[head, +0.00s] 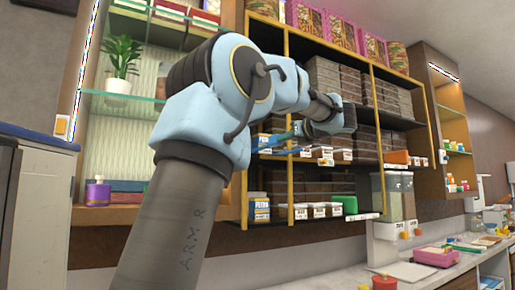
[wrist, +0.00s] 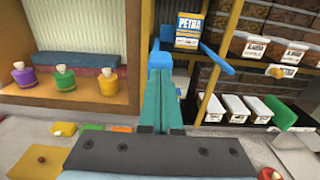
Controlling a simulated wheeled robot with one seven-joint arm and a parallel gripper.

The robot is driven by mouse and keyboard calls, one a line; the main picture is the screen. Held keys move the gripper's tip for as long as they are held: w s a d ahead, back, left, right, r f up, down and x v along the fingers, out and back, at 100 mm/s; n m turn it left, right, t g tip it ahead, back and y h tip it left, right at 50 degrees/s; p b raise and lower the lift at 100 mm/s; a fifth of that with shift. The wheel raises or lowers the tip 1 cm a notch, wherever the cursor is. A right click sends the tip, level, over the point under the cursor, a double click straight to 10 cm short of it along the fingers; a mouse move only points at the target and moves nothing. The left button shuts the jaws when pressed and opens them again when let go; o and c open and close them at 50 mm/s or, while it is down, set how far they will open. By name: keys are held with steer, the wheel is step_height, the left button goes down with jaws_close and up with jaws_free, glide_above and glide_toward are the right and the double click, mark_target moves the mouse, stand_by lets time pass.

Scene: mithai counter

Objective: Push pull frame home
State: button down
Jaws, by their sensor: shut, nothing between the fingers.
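A blue frame-like piece, which I take to be the pull frame (wrist: 219,62), shows in the wrist view below and beside a box labelled PETHA (wrist: 187,30). Its blue bar slants out to the right, in front of the shelf. In the head view blue parts (head: 270,141) show at the shelf's left side, partly behind my arm. My gripper (wrist: 160,62) is shut and empty, with its teal fingers pointing at the shelf just left of the frame's bar. I cannot tell whether the fingertips touch the frame. The frame's far side is hidden.
Labelled tubs (wrist: 246,108) stand on the shelves right of my gripper, with a green scoop-like piece (wrist: 281,115). Several coloured bottles (wrist: 65,77) stand on a wooden shelf to the left. A yellow upright post (head: 244,190) edges the rack. The counter lies below.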

mark_target(276, 145)
steer(key=p+x, duration=0.2)
steer(key=x, duration=1.1)
steer(key=shift+w+a, duration=0.15)
stand_by(2.2)
steer(key=shift+f, duration=0.1)
steer(key=shift+b+v, duration=2.25)
steer(key=shift+v, duration=1.7)
